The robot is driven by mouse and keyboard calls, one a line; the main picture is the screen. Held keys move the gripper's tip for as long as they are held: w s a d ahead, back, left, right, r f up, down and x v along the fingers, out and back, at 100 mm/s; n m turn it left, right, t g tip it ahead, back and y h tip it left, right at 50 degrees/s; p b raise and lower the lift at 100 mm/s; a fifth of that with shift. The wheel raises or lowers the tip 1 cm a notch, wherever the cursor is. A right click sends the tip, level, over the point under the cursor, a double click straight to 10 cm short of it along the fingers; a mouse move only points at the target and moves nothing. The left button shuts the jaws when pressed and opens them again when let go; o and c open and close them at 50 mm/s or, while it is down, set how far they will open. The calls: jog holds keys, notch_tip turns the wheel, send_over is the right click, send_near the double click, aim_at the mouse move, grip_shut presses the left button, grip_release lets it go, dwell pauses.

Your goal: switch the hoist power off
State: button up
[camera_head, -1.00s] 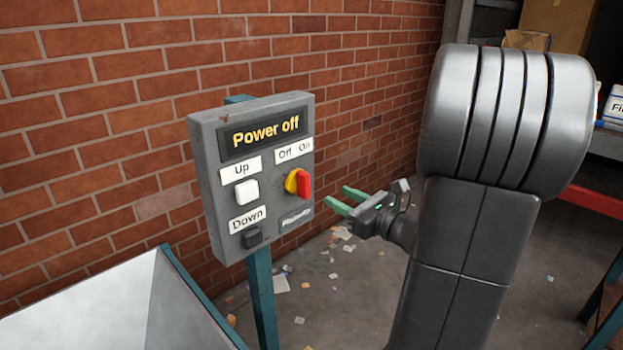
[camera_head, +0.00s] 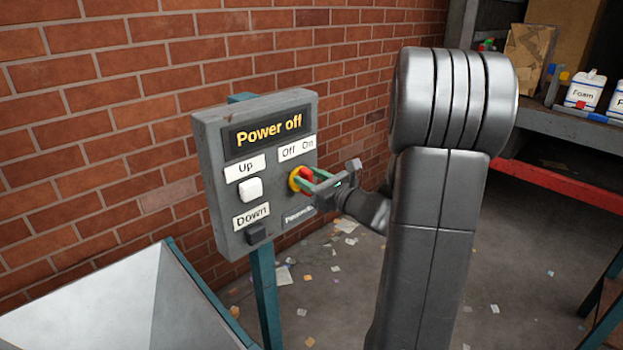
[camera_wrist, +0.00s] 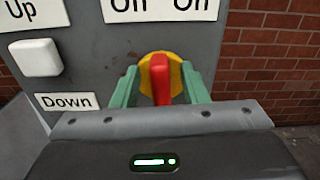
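The grey control box (camera_head: 222,190) stands on a teal post, and its display (camera_head: 266,132) reads "Power off". The red rotary knob (camera_head: 306,176) on a yellow disc sits under the "Off On" label (camera_head: 297,148). In the wrist view the knob (camera_wrist: 160,80) stands upright between the green fingers of my gripper (camera_wrist: 160,92). My gripper also shows in the head view (camera_head: 318,183), at the knob. A finger lies on each side of the knob, with what looks like a gap to it; contact is not clear.
A white "Up" button (camera_head: 250,189) and a dark "Down" button (camera_head: 256,233) are left of the knob. A brick wall (camera_head: 120,130) is behind the box. A pale sloped panel (camera_head: 110,305) is at lower left. Shelves with bottles (camera_head: 585,90) stand at right.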

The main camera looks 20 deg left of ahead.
grip_shut()
jog(key=shift+f+n+b, duration=0.15)
jog(key=shift+n+b, duration=0.15)
jog(key=shift+b, duration=0.3)
jog(key=n+b, duration=0.3)
jog(key=b, duration=0.2)
jog(key=s+n+b, duration=0.1)
jog(key=n+b, duration=0.2)
jog(key=b, duration=0.3)
jog(key=shift+a+f+n, duration=0.2)
jog(key=shift+n, duration=0.1)
grip_release()
jog(key=shift+r, duration=0.1)
